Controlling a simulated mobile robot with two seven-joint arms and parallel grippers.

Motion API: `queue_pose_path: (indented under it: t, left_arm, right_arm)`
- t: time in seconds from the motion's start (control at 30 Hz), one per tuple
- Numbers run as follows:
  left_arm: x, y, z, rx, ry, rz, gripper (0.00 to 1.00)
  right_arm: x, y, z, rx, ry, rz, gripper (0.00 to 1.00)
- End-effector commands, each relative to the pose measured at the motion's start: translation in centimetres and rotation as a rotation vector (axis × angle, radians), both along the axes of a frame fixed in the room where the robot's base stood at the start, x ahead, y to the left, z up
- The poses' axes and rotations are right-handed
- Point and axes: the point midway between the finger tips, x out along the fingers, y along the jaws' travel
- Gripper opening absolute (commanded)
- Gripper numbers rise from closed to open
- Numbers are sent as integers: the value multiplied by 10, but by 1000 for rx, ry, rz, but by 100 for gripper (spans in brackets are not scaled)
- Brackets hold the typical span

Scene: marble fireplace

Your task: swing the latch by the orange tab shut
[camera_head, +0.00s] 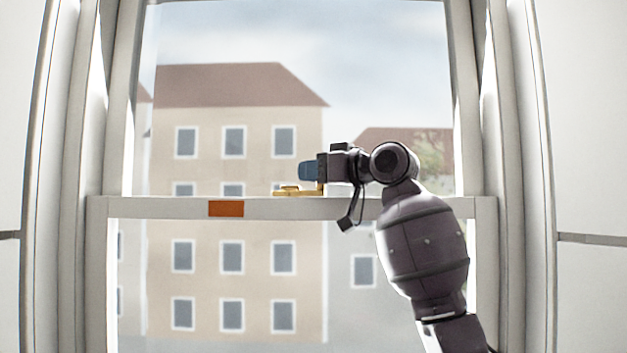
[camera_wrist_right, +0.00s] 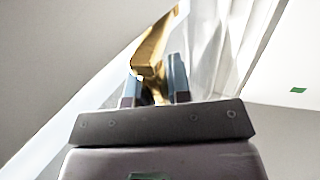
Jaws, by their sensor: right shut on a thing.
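The brass latch (camera_head: 290,191) sits on top of the white window rail near its middle, just right of the orange tab (camera_head: 226,208) on the rail's face. My right gripper (camera_head: 307,171) is at the latch from the right, its blue fingertips just above the rail. In the right wrist view the golden latch lever (camera_wrist_right: 150,52) stands between the two fingertips (camera_wrist_right: 157,85), and the gripper is shut on it. The fingers hide part of the latch's base. My left gripper is not in view.
The white window rail (camera_head: 160,208) crosses the view, with glass panes above and below it. White side frames (camera_head: 120,120) stand left and right. Buildings show outside behind the glass. The rail left of the orange tab is clear.

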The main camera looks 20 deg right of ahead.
Motion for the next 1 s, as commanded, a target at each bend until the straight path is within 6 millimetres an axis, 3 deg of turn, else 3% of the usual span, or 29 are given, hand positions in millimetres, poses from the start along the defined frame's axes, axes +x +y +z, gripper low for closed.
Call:
queue_pose_path:
  t: [0.5,1.0]
  left_arm:
    - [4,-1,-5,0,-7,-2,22]
    - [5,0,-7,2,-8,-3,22]
  right_arm:
    - [-17,19,1,0,-3,-489,0]
    - [-23,41,1,1,0,-943,0]
